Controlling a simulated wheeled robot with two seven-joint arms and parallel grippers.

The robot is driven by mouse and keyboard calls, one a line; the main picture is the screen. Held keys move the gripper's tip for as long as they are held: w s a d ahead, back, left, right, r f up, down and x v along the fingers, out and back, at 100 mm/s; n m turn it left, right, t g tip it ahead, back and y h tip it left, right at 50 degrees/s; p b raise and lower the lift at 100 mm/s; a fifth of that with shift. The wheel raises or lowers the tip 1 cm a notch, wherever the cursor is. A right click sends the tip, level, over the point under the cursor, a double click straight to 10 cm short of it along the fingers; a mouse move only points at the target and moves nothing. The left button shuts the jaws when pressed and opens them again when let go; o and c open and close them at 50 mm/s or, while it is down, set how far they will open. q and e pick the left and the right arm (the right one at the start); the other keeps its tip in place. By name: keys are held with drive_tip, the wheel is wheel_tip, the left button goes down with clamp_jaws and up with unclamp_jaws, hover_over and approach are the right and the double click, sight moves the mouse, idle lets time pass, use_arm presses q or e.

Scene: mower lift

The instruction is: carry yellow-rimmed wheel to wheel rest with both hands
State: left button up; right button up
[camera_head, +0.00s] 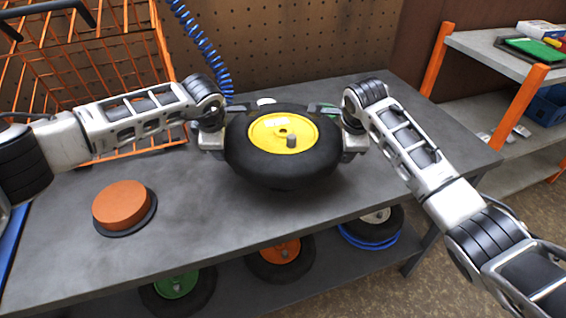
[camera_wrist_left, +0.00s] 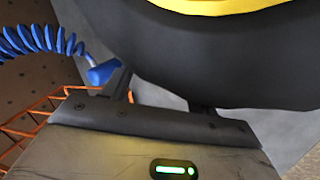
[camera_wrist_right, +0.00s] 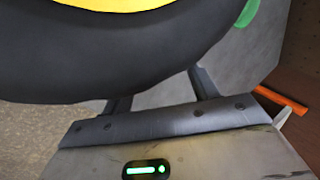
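The yellow-rimmed wheel (camera_head: 284,170), a black tyre with a yellow hub, is between my two hands over the grey bench. It appears slightly raised, with a shadow under it. My left gripper (camera_head: 228,117) is at its left side and my right gripper (camera_head: 336,117) at its right side. In the left wrist view the fingers (camera_wrist_left: 163,100) stand apart and the tyre (camera_wrist_left: 200,60) hides their tips. The right wrist view shows the same spread fingers (camera_wrist_right: 158,90) against the tyre (camera_wrist_right: 110,60). An orange disc on a dark round base (camera_head: 122,205), possibly the wheel rest, is at bench left.
The grey bench (camera_head: 215,225) is clear between disc and wheel. Several wheels (camera_head: 281,251) lie on the shelf below. An orange wire cart (camera_head: 90,60) stands back left, beside a blue coiled hose (camera_head: 205,50). Green and white items show partly behind the wheel. Orange-post shelving (camera_head: 500,55) is right.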

sight(233, 148)
use_arm(q)
drive_tip(key=d, duration=0.1)
drive_tip(key=d+f+b, duration=0.2)
drive_tip(key=shift+s+f+h, duration=0.15)
drive_tip(key=shift+s+h, duration=0.1)
drive_tip(key=shift+h, duration=0.05)
use_arm(e)
drive_tip(key=shift+a+f+y, duration=0.3)
drive_tip(key=shift+a+f, duration=0.6)
drive_tip(key=shift+a, duration=0.3)
drive_tip(key=shift+r, duration=0.1)
use_arm(q)
drive_tip(key=shift+o, duration=0.3)
drive_tip(key=shift+a+r, duration=0.2)
drive_tip(key=shift+a, duration=1.55)
use_arm(e)
drive_tip(key=shift+d, duration=1.75)
use_arm(q)
drive_tip(key=o, duration=0.4)
drive_tip(key=shift+a, duration=0.25)
use_arm(e)
drive_tip(key=shift+s+d, duration=0.1)
drive_tip(key=shift+d, duration=0.15)
use_arm(q)
drive_tip(key=shift+a, duration=0.25)
use_arm(e)
drive_tip(key=shift+d, duration=0.2)
